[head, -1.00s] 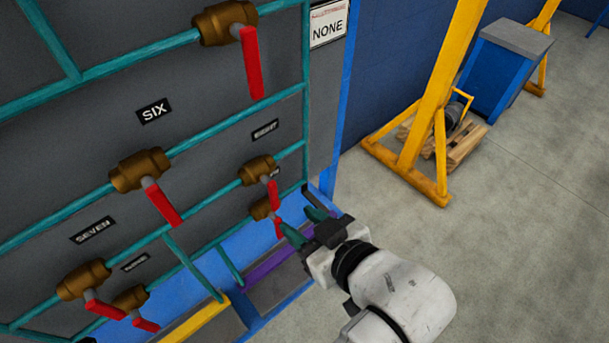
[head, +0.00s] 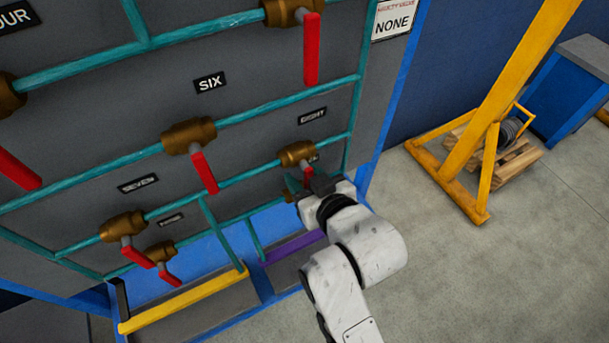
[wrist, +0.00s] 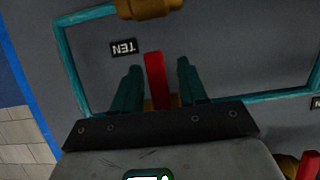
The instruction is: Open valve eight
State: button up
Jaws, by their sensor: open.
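Valve eight (head: 296,153) is a brass body on a teal pipe, below the EIGHT label (head: 312,116) in the head view. Its red handle (head: 306,168) points downward and is partly hidden by my gripper (head: 308,186). In the upside-down wrist view, the red handle (wrist: 154,78) stands between the two teal fingers of my gripper (wrist: 158,66), with a gap on each side. The fingers are open. The valve's brass body is mostly hidden behind the gripper there.
A brass valve (wrist: 150,8) by the TEN label (wrist: 123,48) lies close to the fingers. Valve six (head: 189,136) and other red-handled valves are to the left. A purple bar (head: 292,247) and a yellow bar (head: 180,301) are below.

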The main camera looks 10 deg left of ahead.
grip_shut()
dwell(0.5)
